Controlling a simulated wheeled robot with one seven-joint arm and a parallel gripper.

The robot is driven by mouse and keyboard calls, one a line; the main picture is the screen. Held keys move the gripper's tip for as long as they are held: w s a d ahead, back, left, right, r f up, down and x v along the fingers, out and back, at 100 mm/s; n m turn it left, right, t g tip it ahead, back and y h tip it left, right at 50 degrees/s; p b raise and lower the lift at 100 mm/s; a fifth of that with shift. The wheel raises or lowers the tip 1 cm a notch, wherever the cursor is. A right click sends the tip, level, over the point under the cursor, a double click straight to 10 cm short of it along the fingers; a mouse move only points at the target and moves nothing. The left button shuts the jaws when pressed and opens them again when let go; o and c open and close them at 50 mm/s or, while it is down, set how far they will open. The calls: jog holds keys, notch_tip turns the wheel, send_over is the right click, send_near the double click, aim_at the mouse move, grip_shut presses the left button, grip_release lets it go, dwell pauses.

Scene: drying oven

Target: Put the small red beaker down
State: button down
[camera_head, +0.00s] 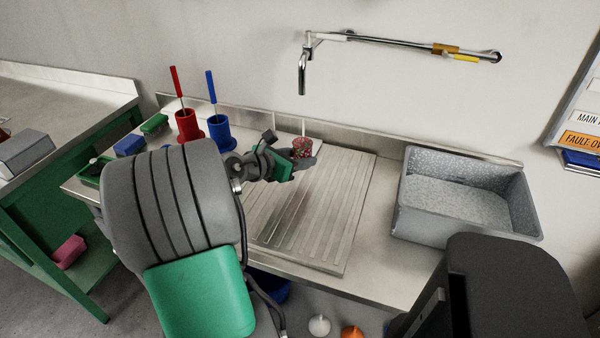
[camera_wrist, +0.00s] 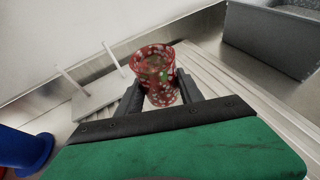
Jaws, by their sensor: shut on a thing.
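The small red beaker (camera_head: 302,147) is red with pale speckles. It is upright between the fingers of my gripper (camera_head: 308,160), over the back part of the ribbed metal draining board (camera_head: 330,215). In the wrist view the beaker (camera_wrist: 156,72) sits between the two dark fingers of my gripper (camera_wrist: 162,92), which are shut on it. The beaker's lower part shows between the fingers. I cannot tell whether its base touches the board.
A red holder (camera_head: 187,125) and a blue holder (camera_head: 219,132), each with a brush-like handle, stand left of the board. A white pegged rack (camera_wrist: 95,98) is left of the beaker. A grey basin (camera_head: 420,225) stands right. A tap (camera_head: 303,75) hangs above. The board's front is clear.

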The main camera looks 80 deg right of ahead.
aim_at(300, 176)
jog(key=shift+w+d+f, duration=0.15)
jog(key=shift+d+f, duration=0.65)
jog(key=shift+f, duration=0.2)
notch_tip(300, 176, down, 4)
jog(key=shift+w+d+r+b, duration=0.15)
jog(key=shift+r+b, duration=0.1)
jog(key=shift+b, duration=0.35)
jog(key=shift+r, duration=0.1)
jog(key=c, duration=0.8)
grip_release()
jog(key=shift+o, duration=0.2)
